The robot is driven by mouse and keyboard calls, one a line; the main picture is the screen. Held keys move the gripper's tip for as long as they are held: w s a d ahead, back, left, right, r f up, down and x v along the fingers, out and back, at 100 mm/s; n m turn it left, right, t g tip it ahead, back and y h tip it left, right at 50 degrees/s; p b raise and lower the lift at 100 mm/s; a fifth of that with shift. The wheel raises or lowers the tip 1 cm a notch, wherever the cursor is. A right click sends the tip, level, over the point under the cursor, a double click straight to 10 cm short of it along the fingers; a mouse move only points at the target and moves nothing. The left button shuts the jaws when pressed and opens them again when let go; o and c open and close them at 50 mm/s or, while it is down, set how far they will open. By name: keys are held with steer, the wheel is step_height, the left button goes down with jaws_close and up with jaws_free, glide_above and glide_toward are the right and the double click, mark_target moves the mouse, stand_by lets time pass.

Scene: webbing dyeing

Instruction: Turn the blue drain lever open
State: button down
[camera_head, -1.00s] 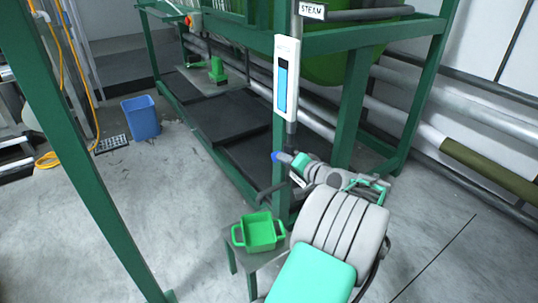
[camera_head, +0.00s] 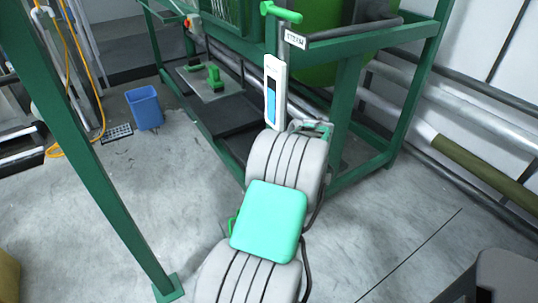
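The blue drain lever is not visible now; my own arm covers the foot of the gauge post, where a blue tip showed earlier. My arm rises from the bottom centre, with grey ribbed links and a teal cover, and reaches that post. A small grey and teal part of my wrist shows just past the upper link, right of the gauge. My gripper's fingers are hidden behind the arm, so I cannot see whether they touch anything.
A white gauge (camera_head: 275,92) with a blue column hangs on the green frame (camera_head: 345,110), below a STEAM sign (camera_head: 296,40) and a green handle (camera_head: 281,12). A blue bin (camera_head: 145,108) stands left. A green post (camera_head: 95,150) rises at left. Open floor lies between.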

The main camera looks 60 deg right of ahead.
steer(key=shift+d+r, duration=0.2)
steer(key=shift+r, duration=0.1)
steer(key=c, duration=1.5)
jaws_free()
steer(key=shift+f, duration=0.1)
steer(key=shift+c, duration=0.2)
steer(key=shift+o, duration=1.2)
steer(key=shift+a+f, duration=0.1)
steer(key=shift+a, duration=0.05)
steer(key=v, duration=0.8)
steer(key=shift+f, duration=0.1)
steer(key=shift+c, duration=0.2)
